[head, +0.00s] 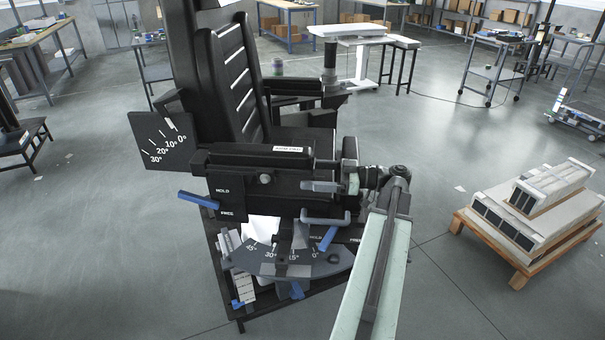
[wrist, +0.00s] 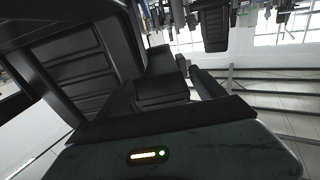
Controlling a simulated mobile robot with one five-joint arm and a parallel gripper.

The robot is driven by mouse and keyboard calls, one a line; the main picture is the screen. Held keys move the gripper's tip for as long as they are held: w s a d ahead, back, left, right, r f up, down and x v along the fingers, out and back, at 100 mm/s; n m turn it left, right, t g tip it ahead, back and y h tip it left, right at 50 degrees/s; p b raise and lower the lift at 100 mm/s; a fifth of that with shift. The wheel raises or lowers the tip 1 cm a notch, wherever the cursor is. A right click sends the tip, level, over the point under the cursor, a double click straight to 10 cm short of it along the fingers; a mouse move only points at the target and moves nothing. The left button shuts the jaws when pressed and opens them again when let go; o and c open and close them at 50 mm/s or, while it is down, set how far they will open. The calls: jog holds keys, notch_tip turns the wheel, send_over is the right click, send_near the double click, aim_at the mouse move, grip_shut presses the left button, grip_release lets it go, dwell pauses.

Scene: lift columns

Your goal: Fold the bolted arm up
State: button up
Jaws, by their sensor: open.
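The chair's black near arm (head: 260,158) lies roughly level beside the seat, with a small white label on top. Its black side housing (head: 235,192) reads HOLD and FREE, and a blue lever (head: 198,199) sticks out there. The ribbed backrest (head: 232,75) stands upright and also shows in the wrist view (wrist: 82,58). My gripper (head: 325,188) is open at the right end of the near arm, close to a grey bracket-shaped handle (head: 326,218). I cannot tell whether it touches either. The fingertips do not show clearly in the wrist view.
A dial plate (head: 160,140) marks angles beside the backrest. A lower curved scale (head: 285,262) has another blue lever (head: 327,239). A pallet (head: 515,258) with pale boxes stands right. Tables and carts line the back.

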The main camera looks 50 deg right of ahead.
jog(key=x, duration=0.2)
jog(key=shift+w+a, duration=0.25)
jog(key=shift+w, duration=0.05)
jog(key=shift+c, duration=0.3)
